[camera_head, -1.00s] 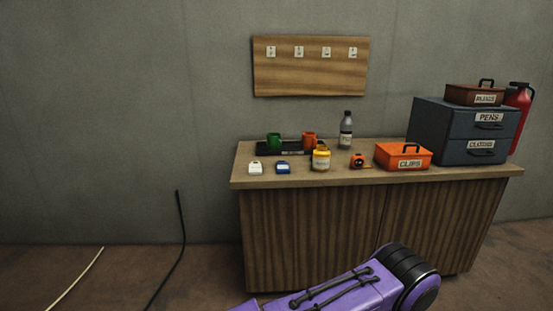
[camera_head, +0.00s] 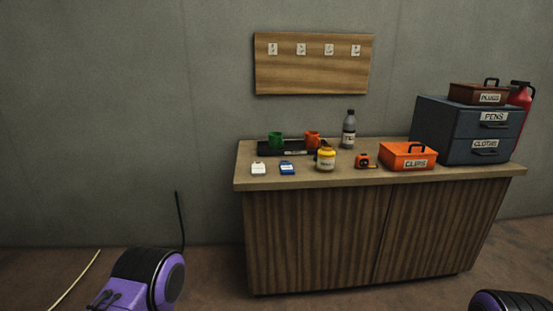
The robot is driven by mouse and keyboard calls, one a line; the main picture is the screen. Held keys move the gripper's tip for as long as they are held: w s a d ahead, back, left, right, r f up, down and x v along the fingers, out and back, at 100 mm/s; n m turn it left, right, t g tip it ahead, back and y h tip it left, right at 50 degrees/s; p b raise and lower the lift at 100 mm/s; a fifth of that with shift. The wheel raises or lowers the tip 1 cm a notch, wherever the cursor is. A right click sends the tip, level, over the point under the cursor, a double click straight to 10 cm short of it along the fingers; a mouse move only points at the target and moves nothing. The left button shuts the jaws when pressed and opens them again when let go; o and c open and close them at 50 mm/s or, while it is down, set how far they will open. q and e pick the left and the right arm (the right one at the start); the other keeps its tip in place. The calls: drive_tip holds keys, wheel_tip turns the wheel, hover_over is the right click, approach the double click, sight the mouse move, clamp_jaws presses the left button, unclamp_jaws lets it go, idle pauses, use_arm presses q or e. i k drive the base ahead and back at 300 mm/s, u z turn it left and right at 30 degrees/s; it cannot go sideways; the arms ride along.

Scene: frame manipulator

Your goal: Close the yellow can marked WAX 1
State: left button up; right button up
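The yellow can (camera_head: 326,160) stands upright on the wooden cabinet top (camera_head: 300,178), near its front and left of the middle. It has a pale label too small to read. A dark part shows at its upper left edge; I cannot tell whether this is its lid or something behind it. Purple and black parts of my arms show at the lower left and in the lower right corner. Neither gripper is in the picture, and nothing of mine is near the can.
A black tray (camera_head: 268,151) with a green mug (camera_head: 276,140) and an orange mug (camera_head: 312,140) is behind the can. A bottle (camera_head: 349,130), tape measure (camera_head: 363,160), orange CLIPS box (camera_head: 407,156) and blue drawer unit (camera_head: 428,125) stand rightward. White (camera_head: 258,169) and blue (camera_head: 287,168) items lie left.

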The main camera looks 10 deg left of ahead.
sight(326, 160)
drive_tip(key=z, duration=0.4)
drive_tip(key=i, duration=0.95)
drive_tip(key=u, duration=0.65)
drive_tip(key=i, duration=0.6)
drive_tip(key=u, duration=0.7)
